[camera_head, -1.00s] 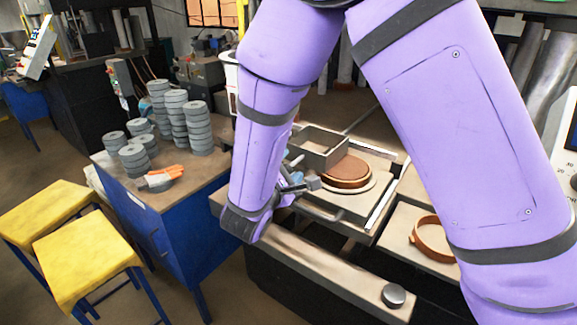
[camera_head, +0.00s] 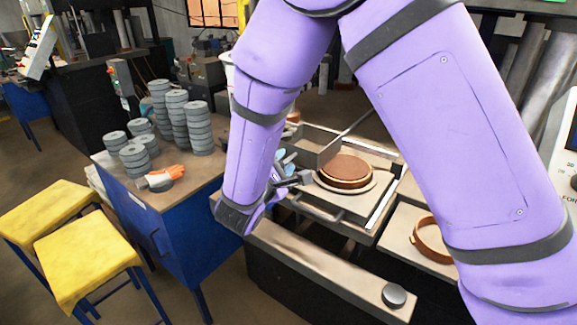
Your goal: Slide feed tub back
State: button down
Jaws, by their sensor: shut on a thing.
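My gripper (camera_head: 303,178) is low behind my forearm, at the left of the brown disc. It is shut, and its hold is mostly hidden by my own arm. The grey open-topped feed tub no longer shows clearly; it seems to be behind my forearm. A flat grey plate (camera_head: 328,153) on a long thin rod stands upright at the left edge of the disc. The round brown disc (camera_head: 346,169) lies on a pale round plate in the machine's bed, its top now uncovered.
A brown ring (camera_head: 430,237) lies on a ledge at the right. A black knob (camera_head: 394,295) is on the front beam (camera_head: 320,268).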

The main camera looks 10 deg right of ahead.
jog(key=w+a, duration=1)
jog(key=shift+a, duration=0.2)
jog(key=shift+w+r, duration=0.1)
jog(key=c, duration=0.8)
grip_release()
jog(key=shift+w+a, duration=0.1)
jog(key=shift+a, duration=0.05)
jog(key=v, duration=1)
jog(key=shift+s+a, duration=0.15)
jog(key=shift+s, duration=0.25)
